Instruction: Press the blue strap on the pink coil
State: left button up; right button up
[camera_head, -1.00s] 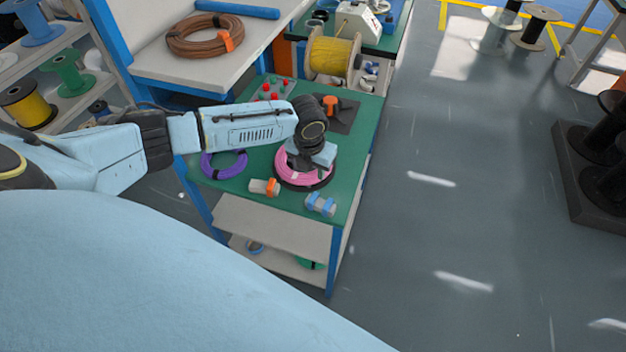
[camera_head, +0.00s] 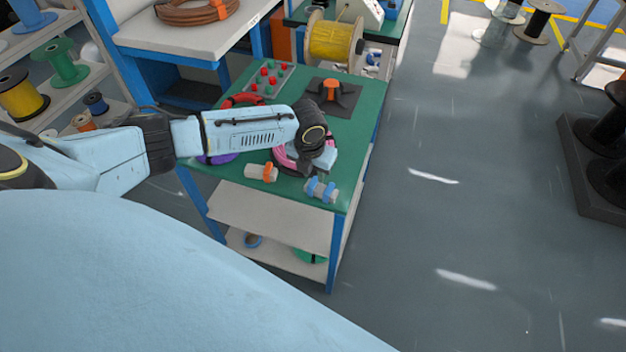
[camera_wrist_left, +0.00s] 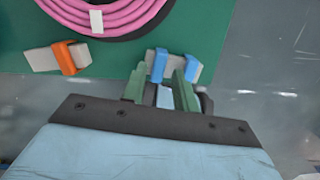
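The pink coil (camera_head: 283,158) lies on the green table top, partly hidden by my left arm; its near edge, with a white label, shows in the wrist view (camera_wrist_left: 118,18). The blue strap (camera_head: 322,190) is a pale piece with two blue bands, lying on the table in front of the coil. In the wrist view the blue strap (camera_wrist_left: 157,65) is just past my left gripper (camera_wrist_left: 162,80). That gripper's fingers are apart, with one blue band in line with the gap and the other to the right. Contact cannot be told. My right gripper is out of view.
A pale piece with an orange band (camera_head: 262,172) lies left of the blue strap. A purple coil (camera_head: 217,158) is partly under my left arm. A tray of red and green buttons (camera_head: 267,80) and a black plate (camera_head: 334,98) stand behind. The table's right edge is close.

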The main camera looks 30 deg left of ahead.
pick_arm(q)
jog(key=shift+f+b, duration=0.95)
jog(key=shift+f, duration=0.45)
jog(key=shift+r+p, duration=0.25)
jog(key=shift+p, duration=0.15)
jog(key=shift+c, duration=0.3)
jog(key=c, duration=0.5)
notch_tip(320, 180, up, 8)
jog(key=p, duration=0.7)
jog(key=shift+p, duration=0.3)
jog(key=shift+c, duration=0.2)
